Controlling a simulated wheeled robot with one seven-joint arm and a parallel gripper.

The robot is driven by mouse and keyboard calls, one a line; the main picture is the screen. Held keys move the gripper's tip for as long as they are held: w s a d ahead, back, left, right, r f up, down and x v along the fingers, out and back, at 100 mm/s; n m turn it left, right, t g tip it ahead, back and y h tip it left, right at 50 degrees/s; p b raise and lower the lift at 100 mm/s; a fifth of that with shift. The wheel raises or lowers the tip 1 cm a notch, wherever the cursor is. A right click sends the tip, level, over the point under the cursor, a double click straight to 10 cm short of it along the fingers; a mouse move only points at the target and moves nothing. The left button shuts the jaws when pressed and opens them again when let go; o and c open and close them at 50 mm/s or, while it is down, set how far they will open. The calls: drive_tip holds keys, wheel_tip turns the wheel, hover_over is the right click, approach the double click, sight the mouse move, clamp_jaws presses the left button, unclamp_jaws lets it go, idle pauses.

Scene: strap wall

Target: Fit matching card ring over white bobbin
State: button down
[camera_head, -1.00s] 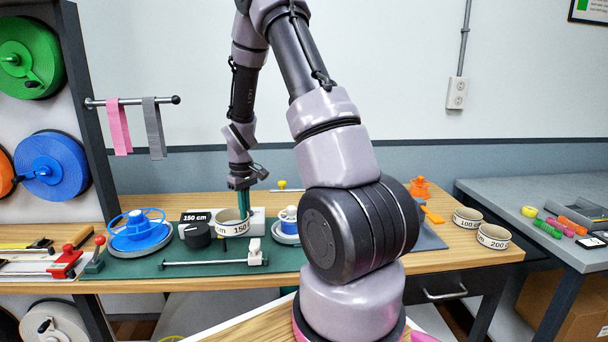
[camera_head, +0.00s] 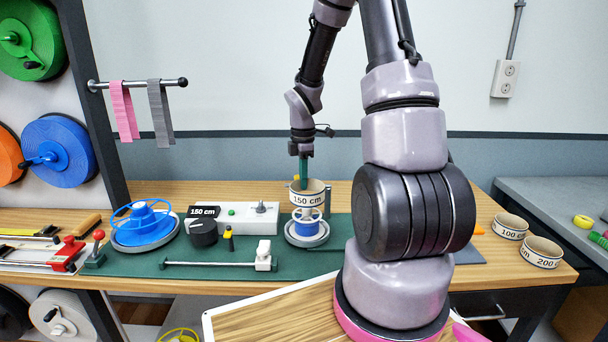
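The card ring marked 150 cm (camera_head: 307,199) is upright, open end up, at the fingertips of my gripper (camera_head: 303,178). The teal fingers reach down to the ring's back rim and look shut on its wall. The white bobbin (camera_head: 307,213), with a blue band, stands on a round grey base right below the ring. The ring lines up with it in this view and hides its top. I cannot tell whether they touch. The display box (camera_head: 203,212) reads 150 cm. Two other card rings, 100 (camera_head: 509,228) and 200 (camera_head: 541,253), stand at the right end of the bench.
A blue reel (camera_head: 145,225) sits on the green mat at left. A black knob (camera_head: 203,235) and a rod with a white clamp (camera_head: 264,258) lie in front of the display box. My own arm covers the bench right of the bobbin.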

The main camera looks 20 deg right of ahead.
drive_tip(key=shift+f, duration=3.1)
drive_tip(key=shift+s+a+f, duration=0.15)
drive_tip(key=shift+s+f, duration=0.25)
drive_tip(key=shift+f, duration=0.25)
drive_tip(key=shift+s, duration=0.15)
drive_tip(key=c, duration=1)
unclamp_jaws()
drive_tip(key=shift+d+f, duration=0.1)
drive_tip(key=shift+d, duration=0.1)
wheel_tip(320, 180, up, 12)
drive_tip(key=w, duration=0.1)
drive_tip(key=shift+w, duration=0.15)
drive_tip(key=shift+r, duration=0.2)
